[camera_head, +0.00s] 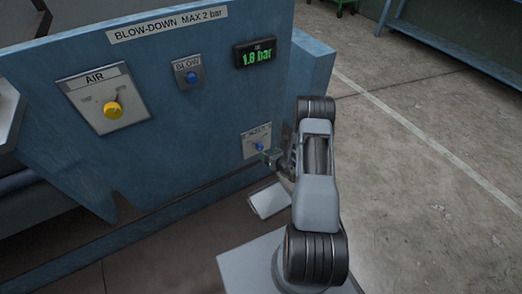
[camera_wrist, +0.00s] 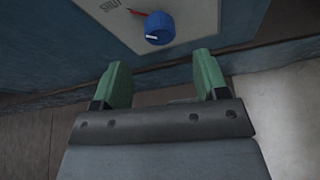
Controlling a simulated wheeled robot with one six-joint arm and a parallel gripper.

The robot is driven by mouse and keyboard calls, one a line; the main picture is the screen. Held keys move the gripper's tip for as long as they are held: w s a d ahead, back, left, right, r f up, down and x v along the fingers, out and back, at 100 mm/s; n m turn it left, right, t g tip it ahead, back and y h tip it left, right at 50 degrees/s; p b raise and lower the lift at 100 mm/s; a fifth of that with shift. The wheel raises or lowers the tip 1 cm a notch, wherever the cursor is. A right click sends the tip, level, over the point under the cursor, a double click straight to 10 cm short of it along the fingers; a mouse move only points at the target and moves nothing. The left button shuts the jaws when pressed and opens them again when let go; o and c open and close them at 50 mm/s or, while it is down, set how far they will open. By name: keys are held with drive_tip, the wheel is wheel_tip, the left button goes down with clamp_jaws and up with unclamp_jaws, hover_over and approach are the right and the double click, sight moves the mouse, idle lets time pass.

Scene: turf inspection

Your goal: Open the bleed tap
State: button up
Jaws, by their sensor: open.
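The bleed tap, a small blue knob (camera_head: 259,147) on a pale plate (camera_head: 256,139), sits low on the blue panel's right side in the head view. Its label is too small to read fully there. In the wrist view the blue knob (camera_wrist: 159,28) shows a white mark pointing left, and the plate (camera_wrist: 190,12) carries a red pointer and the word SHUT. My gripper (camera_wrist: 160,78) is open, its two green fingers apart and empty. The knob lies just beyond the fingertips, roughly between them in the picture, with no visible contact. In the head view my gripper (camera_head: 268,158) is close to the plate.
The blue panel (camera_head: 200,120) also bears an AIR plate with a yellow knob (camera_head: 112,109), another blue knob (camera_head: 191,77) and a display (camera_head: 255,53) reading about 1.0 bar. A white tray-like object (camera_head: 269,200) lies below. Concrete floor (camera_head: 430,130) is open to the right.

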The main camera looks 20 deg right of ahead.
sight(261, 148)
drive_tip(key=b+x, duration=0.2)
drive_tip(key=x, duration=0.5)
drive_tip(key=shift+w, duration=0.15)
drive_tip(key=c, duration=0.9)
